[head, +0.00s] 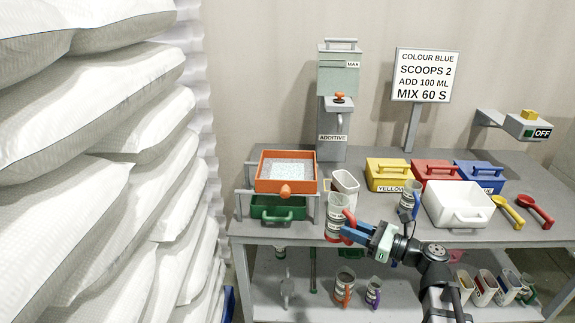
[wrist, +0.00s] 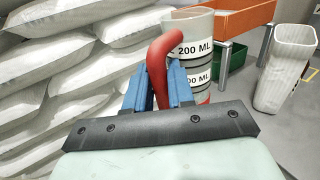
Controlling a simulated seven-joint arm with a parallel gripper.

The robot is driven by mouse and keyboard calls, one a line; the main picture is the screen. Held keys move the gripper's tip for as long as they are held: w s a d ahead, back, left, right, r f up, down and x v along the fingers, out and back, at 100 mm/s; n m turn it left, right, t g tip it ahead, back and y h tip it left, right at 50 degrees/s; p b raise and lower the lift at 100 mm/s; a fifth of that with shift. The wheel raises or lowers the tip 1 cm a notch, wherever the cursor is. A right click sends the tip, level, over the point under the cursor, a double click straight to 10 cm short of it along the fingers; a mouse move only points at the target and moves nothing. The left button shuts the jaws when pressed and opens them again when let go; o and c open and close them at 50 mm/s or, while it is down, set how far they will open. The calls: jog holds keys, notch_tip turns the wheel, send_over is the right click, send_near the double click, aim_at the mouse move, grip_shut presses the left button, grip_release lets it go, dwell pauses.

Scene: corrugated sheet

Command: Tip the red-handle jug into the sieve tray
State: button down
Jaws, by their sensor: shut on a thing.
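The red-handle jug (head: 336,218) is upright in my gripper, at the front edge of the bench and right of the sieve tray. My gripper (head: 350,234) is shut on its red handle. In the wrist view, the blue fingers (wrist: 158,88) clasp the red handle (wrist: 160,60), and the jug's banded side (wrist: 205,55) shows a 200 ML label. The orange sieve tray (head: 266,186) stands on a grey frame and has a pale mesh floor. In the wrist view, part of its orange wall (wrist: 240,18) shows beyond the jug. The jug's inside is hidden.
A green drawer (head: 260,211) lies under the tray. A white container (head: 345,183) stands just behind the jug. A blue-handle jug (head: 408,200), a white tub (head: 455,218) and coloured boxes (head: 388,170) are to the right. Stacked sacks (head: 110,170) fill the left.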

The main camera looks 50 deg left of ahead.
jog(key=s+a+r+n+g+h, duration=0.1)
jog(key=s+a+r+g, duration=0.2)
jog(key=a, duration=0.4)
jog(key=s+a+r+n, duration=0.1)
jog(key=s+a+r, duration=0.2)
jog(key=s+a, duration=0.3)
jog(key=s+a+r+n+g+h, duration=0.1)
jog(key=s+a+r+g, duration=0.15)
jog(key=a, duration=0.55)
jog(key=w+a+r+m+t+y, duration=0.1)
jog(key=w+a+r+t, duration=0.2)
jog(key=w+a, duration=0.2)
jog(key=shift+w+a, duration=0.2)
jog(key=shift+a, duration=1.3)
jog(key=shift+w+m, duration=0.1)
jog(key=shift+m, duration=0.2)
jog(key=shift+w+d+f+m+t+y, duration=0.15)
jog(key=shift+w+m+t+y, duration=0.85)
jog(key=shift+m, duration=1.45)
jog(key=shift+w+d+f+m+t+y, duration=0.1)
jog(key=shift+w+m+t+y, duration=0.35)
jog(key=shift+m+y, duration=1.55)
jog(key=shift+w+d+f+m+t+y, duration=0.15)
jog(key=shift+w+m+t+y, duration=0.55)
jog(key=shift+m, duration=2.25)
jog(key=shift+s, duration=0.1)
